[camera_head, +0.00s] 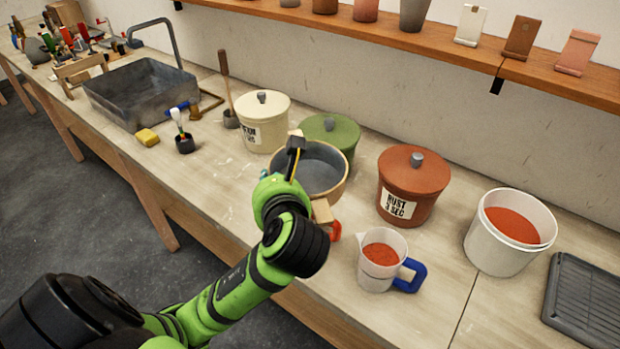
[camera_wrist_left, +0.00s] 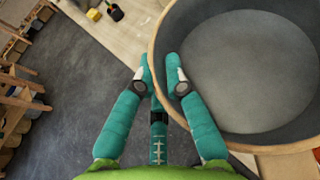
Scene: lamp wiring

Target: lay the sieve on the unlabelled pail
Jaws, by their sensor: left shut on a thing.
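The sieve (camera_head: 338,192) is a round wooden hoop with a grey mesh floor, near the middle of the bench in the head view. My left gripper (camera_head: 292,165) is shut on its near-left rim. The left wrist view shows the gripper's teal fingers (camera_wrist_left: 159,72) on either side of the sieve's rim (camera_wrist_left: 153,55). I cannot tell whether the sieve touches the bench. The unlabelled pail (camera_head: 492,247) is white, open and filled with orange-red material, standing apart at the right. My right gripper is not in view.
A labelled red lidded pot (camera_head: 406,190) and a jug (camera_head: 372,276) with a blue handle stand between sieve and pail. A green lidded pot (camera_head: 337,130) and cream pot (camera_head: 262,112) are behind the sieve. A grey tray (camera_head: 588,300) lies far right.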

